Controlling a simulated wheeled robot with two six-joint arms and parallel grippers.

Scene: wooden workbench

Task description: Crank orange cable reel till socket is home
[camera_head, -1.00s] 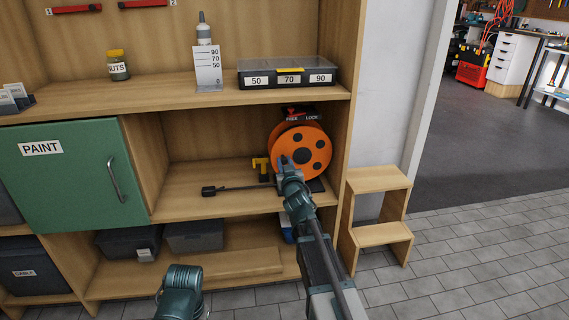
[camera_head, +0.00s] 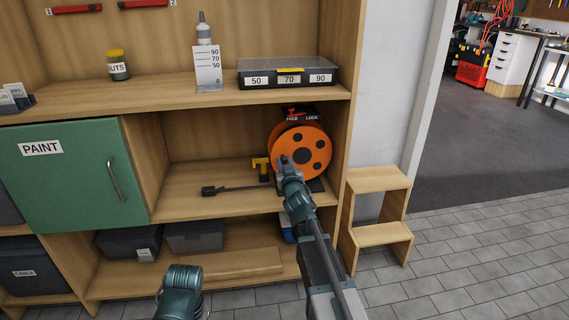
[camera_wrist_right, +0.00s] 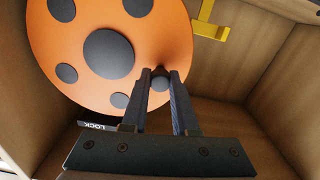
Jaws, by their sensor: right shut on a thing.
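The orange cable reel (camera_head: 309,151) with dark round spots stands on the middle shelf at its right end; its face (camera_wrist_right: 78,40) fills the upper left of the right wrist view. My right gripper (camera_head: 284,161) is at the reel's lower left. In the right wrist view its fingers (camera_wrist_right: 163,76) are shut on the dark crank knob (camera_wrist_right: 160,84) near the disc's rim. The black socket (camera_head: 208,191) lies on the shelf left of the reel, its dark cable running right toward a yellow bracket (camera_head: 262,167). My left gripper is out of view.
A FREE/LOCK panel (camera_head: 301,116) with a red part sits above the reel; its exact setting is too small to read. The shelf's side wall is close right of the reel. A green PAINT door (camera_head: 70,180) is left. A wooden step stool (camera_head: 378,180) stands right.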

